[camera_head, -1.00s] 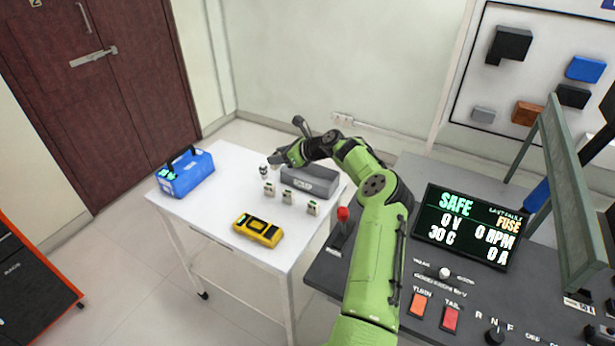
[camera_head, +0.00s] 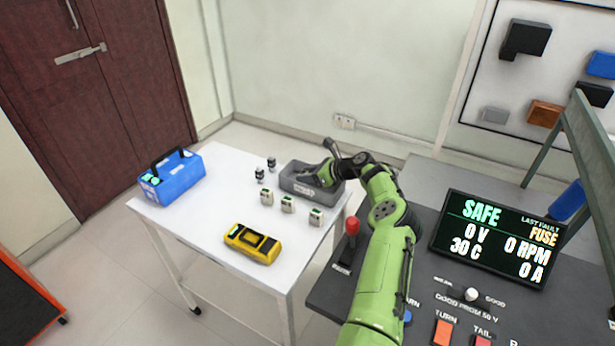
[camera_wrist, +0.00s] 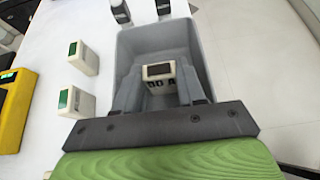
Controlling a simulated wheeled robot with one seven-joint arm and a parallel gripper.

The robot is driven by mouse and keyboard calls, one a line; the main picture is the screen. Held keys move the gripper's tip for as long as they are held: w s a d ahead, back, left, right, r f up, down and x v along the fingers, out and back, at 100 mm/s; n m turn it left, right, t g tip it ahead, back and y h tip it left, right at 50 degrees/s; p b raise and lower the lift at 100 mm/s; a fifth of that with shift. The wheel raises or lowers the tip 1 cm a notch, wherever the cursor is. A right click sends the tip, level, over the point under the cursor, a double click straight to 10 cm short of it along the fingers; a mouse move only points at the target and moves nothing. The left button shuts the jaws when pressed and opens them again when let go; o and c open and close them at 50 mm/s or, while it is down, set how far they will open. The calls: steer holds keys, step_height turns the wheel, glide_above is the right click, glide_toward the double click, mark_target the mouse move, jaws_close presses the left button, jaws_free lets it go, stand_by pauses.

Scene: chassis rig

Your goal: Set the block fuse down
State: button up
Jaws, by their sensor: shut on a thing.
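The block fuse (camera_wrist: 160,77) is a small pale block with a dark top panel and black lettering ending in "A". In the wrist view it sits between the two grey fingers of my gripper (camera_wrist: 160,88), which is shut on it. The grey bin (camera_head: 283,184) is around and below the fuse in the wrist view (camera_wrist: 207,62). In the head view my gripper (camera_head: 317,178) reaches into or just over the bin, and the fuse is hidden there. I cannot tell whether the fuse touches the bin floor.
A yellow meter (camera_head: 253,243) and a blue toolbox (camera_head: 176,181) are on the white table (camera_head: 200,230). A red-knobbed lever (camera_head: 350,240) stands near my arm.

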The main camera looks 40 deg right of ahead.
steer(key=o, duration=0.8)
steer(key=shift+c, duration=0.2)
